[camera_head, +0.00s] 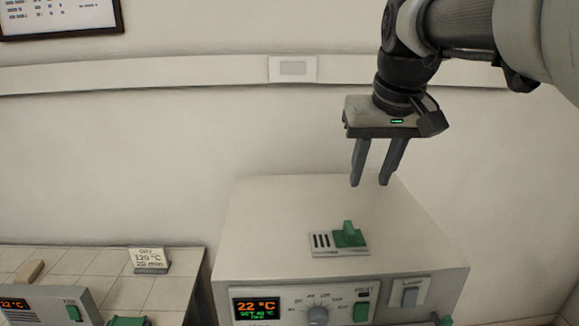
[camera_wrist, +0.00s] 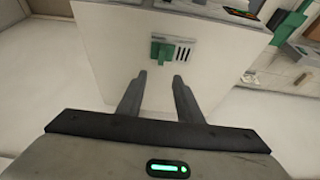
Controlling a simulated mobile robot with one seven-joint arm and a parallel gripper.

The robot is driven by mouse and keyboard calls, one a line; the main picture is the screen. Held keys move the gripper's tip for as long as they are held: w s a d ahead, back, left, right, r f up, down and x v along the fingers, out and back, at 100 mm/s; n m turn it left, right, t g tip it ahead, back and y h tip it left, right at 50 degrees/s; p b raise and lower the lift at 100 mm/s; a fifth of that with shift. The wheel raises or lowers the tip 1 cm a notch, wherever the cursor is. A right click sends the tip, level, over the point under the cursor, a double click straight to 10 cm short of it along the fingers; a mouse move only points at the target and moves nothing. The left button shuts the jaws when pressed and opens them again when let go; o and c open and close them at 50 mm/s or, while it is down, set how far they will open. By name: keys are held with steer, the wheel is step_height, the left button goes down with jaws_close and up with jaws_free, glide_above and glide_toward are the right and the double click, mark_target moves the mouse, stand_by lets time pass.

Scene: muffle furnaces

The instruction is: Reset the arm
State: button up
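My gripper (camera_head: 371,183) hangs from my arm at the upper right of the head view, fingers pointing down. Its two dark fingers are apart with nothing between them, and the gripper is open. It is above the white furnace (camera_head: 270,215) and, as far as I can tell, not touching it. In the wrist view the open fingers (camera_wrist: 161,78) point toward the furnace top, where a vent plate with a green lever (camera_wrist: 162,50) sits.
The furnace front has a display (camera_head: 257,309) reading 22 °C, a knob (camera_head: 318,316) and switches. At left, a tiled bench (camera_head: 120,290) holds a sign (camera_head: 149,260) reading 120 °C and another unit (camera_head: 45,305). The wall behind carries a trunking strip (camera_head: 180,70).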

steer(key=s+a+f, duration=0.1)
steer(key=s+f, duration=0.5)
steer(key=s, duration=0.2)
steer(key=s+a+f+t, duration=0.1)
steer(key=s+a+f, duration=0.1)
steer(key=s+f, duration=0.4)
steer(key=s, duration=0.3)
steer(key=shift+f, duration=0.1)
